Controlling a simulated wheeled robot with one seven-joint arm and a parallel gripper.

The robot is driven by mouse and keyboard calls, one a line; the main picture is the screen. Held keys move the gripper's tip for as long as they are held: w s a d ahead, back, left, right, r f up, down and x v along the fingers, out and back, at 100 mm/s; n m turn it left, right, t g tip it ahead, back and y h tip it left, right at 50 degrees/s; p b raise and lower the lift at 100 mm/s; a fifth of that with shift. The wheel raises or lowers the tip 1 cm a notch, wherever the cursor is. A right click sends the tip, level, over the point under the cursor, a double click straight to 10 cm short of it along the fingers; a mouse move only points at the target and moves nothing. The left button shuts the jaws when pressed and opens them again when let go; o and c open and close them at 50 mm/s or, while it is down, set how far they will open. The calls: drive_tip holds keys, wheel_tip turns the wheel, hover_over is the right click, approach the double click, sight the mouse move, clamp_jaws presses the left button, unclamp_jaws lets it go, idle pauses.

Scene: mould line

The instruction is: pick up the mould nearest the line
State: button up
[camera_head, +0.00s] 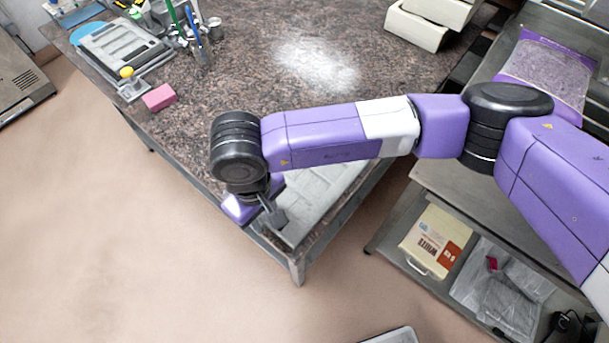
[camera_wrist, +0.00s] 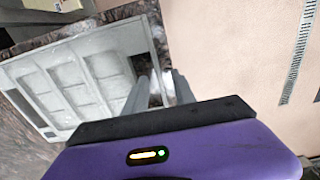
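A pale grey mould (camera_head: 308,207) with several rectangular hollows lies at the near corner of the speckled table, partly hidden by my arm. In the wrist view the mould (camera_wrist: 84,74) fills the left side, and its right end is beside my fingers. My gripper (camera_head: 273,214) is at the mould's near left end, by the table edge. In the wrist view the fingers of my gripper (camera_wrist: 160,80) are a small gap apart, with a pale bit of something between them. I cannot tell whether they press on the mould's rim.
The speckled table (camera_head: 222,92) also bears a pink block (camera_head: 159,97), a grey tool tray (camera_head: 122,48) and pale boxes (camera_head: 416,27) at the back. A shelf unit at right holds a white-labelled box (camera_head: 435,241) and a clear bag (camera_head: 500,299). Open floor lies left.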

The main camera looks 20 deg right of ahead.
clamp_jaws()
idle(1.3)
